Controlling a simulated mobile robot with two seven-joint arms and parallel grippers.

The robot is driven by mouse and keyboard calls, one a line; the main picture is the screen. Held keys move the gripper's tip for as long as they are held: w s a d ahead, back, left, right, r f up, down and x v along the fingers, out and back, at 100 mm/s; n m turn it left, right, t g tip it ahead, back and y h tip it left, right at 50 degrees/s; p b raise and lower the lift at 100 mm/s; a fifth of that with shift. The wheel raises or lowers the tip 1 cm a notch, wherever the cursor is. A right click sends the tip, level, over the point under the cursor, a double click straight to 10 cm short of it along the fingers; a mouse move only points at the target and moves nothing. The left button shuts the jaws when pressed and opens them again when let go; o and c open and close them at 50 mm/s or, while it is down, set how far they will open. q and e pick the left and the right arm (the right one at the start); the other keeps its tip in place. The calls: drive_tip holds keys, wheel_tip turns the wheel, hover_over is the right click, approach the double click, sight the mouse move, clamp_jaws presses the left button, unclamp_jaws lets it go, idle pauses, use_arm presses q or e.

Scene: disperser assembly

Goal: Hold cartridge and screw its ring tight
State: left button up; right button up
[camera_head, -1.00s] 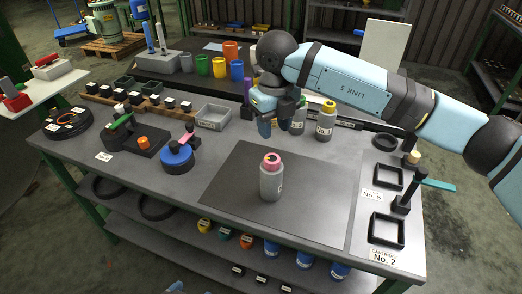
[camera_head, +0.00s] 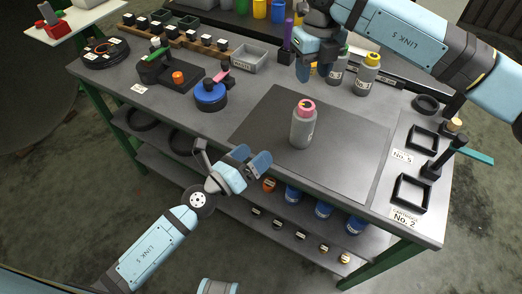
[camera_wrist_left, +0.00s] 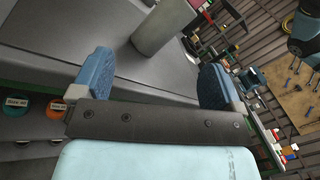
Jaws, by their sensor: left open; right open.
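The cartridge (camera_head: 302,128) is a grey cylinder standing upright on the dark mat. Its pink ring (camera_head: 305,107) sits on top, with a small yellow part showing at it. In the left wrist view the cartridge (camera_wrist_left: 165,25) shows beyond the fingers, its top cut off. My left gripper (camera_head: 250,163) is open and empty at the table's front edge, to the left of and nearer than the cartridge. Its two blue fingers also show in the left wrist view (camera_wrist_left: 158,82). My right gripper (camera_head: 317,65) is open above the table's back, behind the cartridge, near the bottles there.
Bottles with a yellow cap (camera_head: 367,75) and a green cap stand behind the mat (camera_head: 350,155). A blue round fixture (camera_head: 210,96) stands left. Black square frames (camera_head: 411,193) and a post stand right. The mat around the cartridge is clear.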

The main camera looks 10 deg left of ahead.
sight(294, 132)
use_arm(q)
drive_tip(key=w+d+m, duration=0.2)
drive_tip(key=w+d, duration=0.1)
drive_tip(key=w, duration=0.1)
drive_tip(key=w+d+m+g, duration=0.1)
drive_tip(key=w+d+m, duration=0.2)
drive_tip(key=w+d, duration=0.1)
drive_tip(key=w+d+m+g+h, duration=0.1)
drive_tip(key=w+d+m, duration=0.2)
drive_tip(key=w+d, duration=0.1)
drive_tip(key=shift+r, duration=0.1)
drive_tip(key=shift+c, duration=0.2)
drive_tip(key=c, duration=1.5)
drive_tip(key=o, duration=0.8)
drive_tip(key=shift+c, duration=0.2)
drive_tip(key=c, duration=0.5)
